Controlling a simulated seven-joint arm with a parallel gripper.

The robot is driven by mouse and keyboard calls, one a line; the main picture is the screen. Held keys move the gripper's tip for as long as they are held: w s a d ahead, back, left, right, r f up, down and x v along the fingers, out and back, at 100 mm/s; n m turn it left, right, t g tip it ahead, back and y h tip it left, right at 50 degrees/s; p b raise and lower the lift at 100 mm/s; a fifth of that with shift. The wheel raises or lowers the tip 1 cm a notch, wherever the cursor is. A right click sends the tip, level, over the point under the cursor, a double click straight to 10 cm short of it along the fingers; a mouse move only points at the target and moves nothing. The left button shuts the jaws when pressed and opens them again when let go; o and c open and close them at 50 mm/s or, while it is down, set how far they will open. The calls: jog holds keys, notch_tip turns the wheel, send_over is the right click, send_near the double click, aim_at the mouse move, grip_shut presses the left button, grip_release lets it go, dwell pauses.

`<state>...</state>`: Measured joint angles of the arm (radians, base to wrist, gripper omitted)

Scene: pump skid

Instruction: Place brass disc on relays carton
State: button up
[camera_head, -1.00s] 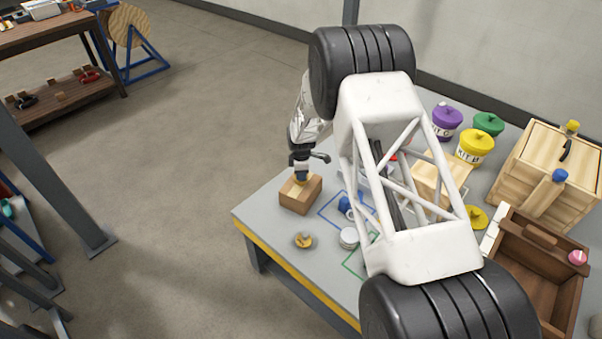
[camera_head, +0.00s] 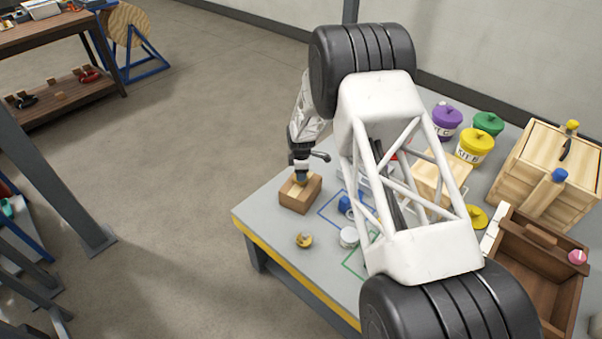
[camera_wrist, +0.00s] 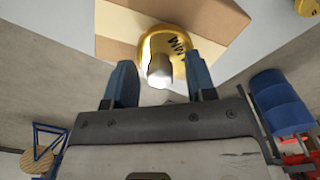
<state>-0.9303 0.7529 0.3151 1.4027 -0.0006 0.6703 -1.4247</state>
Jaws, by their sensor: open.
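The brass disc (camera_wrist: 178,42), with dark lettering and a silver knob, rests on the top of the tan carton (camera_wrist: 228,18) in the wrist view. In the head view the carton (camera_head: 293,198) stands near the table's left corner. My gripper (camera_wrist: 160,75) is open, with one blue finger on each side of the knob and a visible gap to it. In the head view my gripper (camera_head: 300,178) is just above the carton's top and mostly hides the disc.
Another small brass-coloured piece (camera_head: 304,240) lies on the table in front of the carton. A blue object (camera_head: 345,204) and a silver round tin (camera_head: 349,237) stand to the right. Lidded pots (camera_head: 475,146), a wooden crate (camera_head: 540,160) and a brown box (camera_head: 535,255) fill the right side.

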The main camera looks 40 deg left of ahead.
notch_tip(320, 180, up, 12)
jog(key=shift+f, duration=0.15)
dwell(0.5)
dwell(0.3)
jog(key=shift+d, duration=0.1)
dwell(0.5)
